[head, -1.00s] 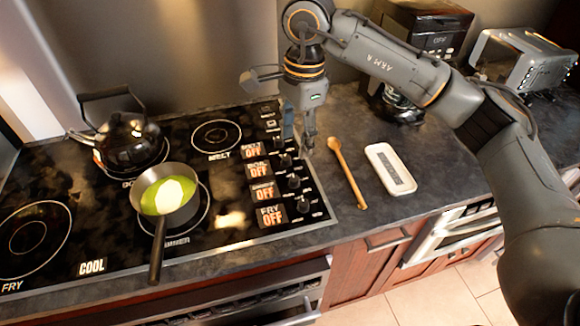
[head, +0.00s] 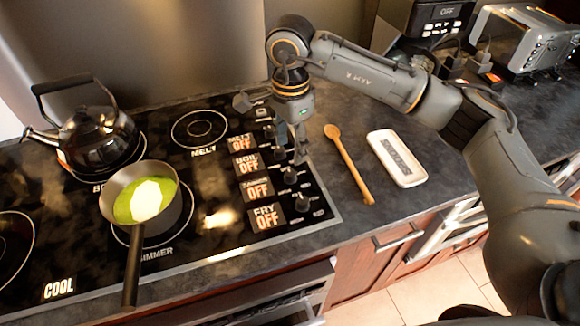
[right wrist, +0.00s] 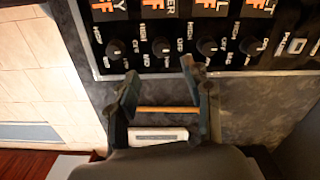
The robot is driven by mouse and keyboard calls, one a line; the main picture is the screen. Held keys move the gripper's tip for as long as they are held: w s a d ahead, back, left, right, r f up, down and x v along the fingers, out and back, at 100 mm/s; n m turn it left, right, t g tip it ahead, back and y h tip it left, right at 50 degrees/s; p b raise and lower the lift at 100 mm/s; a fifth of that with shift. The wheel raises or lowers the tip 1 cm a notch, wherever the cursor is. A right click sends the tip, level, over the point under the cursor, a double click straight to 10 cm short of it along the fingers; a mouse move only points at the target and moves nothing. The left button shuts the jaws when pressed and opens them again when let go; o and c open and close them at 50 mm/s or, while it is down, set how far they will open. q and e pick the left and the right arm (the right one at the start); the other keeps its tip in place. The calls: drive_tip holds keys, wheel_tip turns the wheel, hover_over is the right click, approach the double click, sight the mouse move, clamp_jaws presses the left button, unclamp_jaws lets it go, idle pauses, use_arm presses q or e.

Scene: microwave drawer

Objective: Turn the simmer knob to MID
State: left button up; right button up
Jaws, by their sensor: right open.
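The simmer knob (head: 290,175) is a small black dial beside the simmer display (head: 257,190), which reads OFF. In the right wrist view the simmer knob (right wrist: 162,47) sits between the fry knob (right wrist: 115,48) and the boil knob (right wrist: 207,45), with HIGH and LOW marks near it. My right gripper (head: 291,152) points down over the knob column, close to the simmer knob. In the right wrist view my right gripper (right wrist: 160,73) is open and empty. Its fingertips lie either side of the line to the simmer knob, apart from it. My left gripper is not seen.
A pan of green soup (head: 145,201) stands on the simmer burner, its handle towards the front. A black kettle (head: 98,138) is behind it. A wooden spoon (head: 349,166) and a white tray (head: 398,157) lie right of the cooktop. A toaster (head: 525,38) stands at the back right.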

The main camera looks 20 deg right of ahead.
sight(290, 173)
wheel_tip(290, 173, down, 9)
drive_tip(key=shift+w+p, duration=0.1)
drive_tip(key=shift+p, duration=0.75)
clamp_jaws()
